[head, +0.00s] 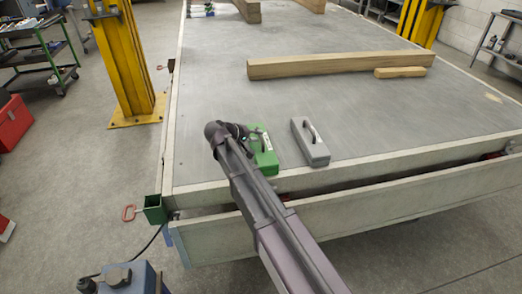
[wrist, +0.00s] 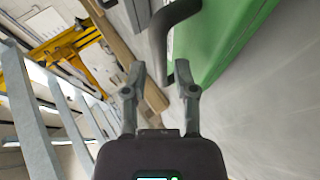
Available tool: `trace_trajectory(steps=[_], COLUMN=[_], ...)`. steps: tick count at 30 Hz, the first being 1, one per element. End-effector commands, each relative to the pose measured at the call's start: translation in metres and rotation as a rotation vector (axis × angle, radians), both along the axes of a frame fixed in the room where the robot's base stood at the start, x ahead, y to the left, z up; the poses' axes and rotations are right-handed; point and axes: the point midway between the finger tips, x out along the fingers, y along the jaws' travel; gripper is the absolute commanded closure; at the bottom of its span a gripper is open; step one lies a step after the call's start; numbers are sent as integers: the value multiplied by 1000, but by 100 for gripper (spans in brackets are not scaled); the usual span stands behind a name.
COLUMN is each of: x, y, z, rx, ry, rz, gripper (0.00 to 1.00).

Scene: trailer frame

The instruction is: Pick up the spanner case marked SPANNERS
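A green case (head: 266,160) with a white label lies on the trailer deck near its front edge; the label is too small to read. It also fills the upper right of the wrist view (wrist: 225,35), with its dark curved handle (wrist: 175,18). A grey case (head: 312,150) with a handle lies just right of it; I see no readable marking on it. My gripper (wrist: 160,76) is open. In the wrist view the handle's lower part shows around the gap between the fingertips; I cannot tell whether they touch it. In the head view my arm partly covers the green case.
The grey trailer deck (head: 220,90) is mostly clear around the cases. A long timber (head: 320,66) and a short block (head: 400,72) lie farther back. A yellow post (head: 128,65) stands left of the trailer. A green bracket (head: 154,210) sits at the front left corner.

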Motion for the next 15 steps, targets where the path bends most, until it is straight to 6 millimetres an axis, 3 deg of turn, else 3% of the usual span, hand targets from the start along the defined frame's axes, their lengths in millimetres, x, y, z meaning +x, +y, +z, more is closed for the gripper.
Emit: trace_trajectory(steps=[5,15], x=[11,14], y=[-12,-15], z=[-12,-13], rx=[0,0], ry=[1,0], rz=[-1,1], gripper=[63,63])
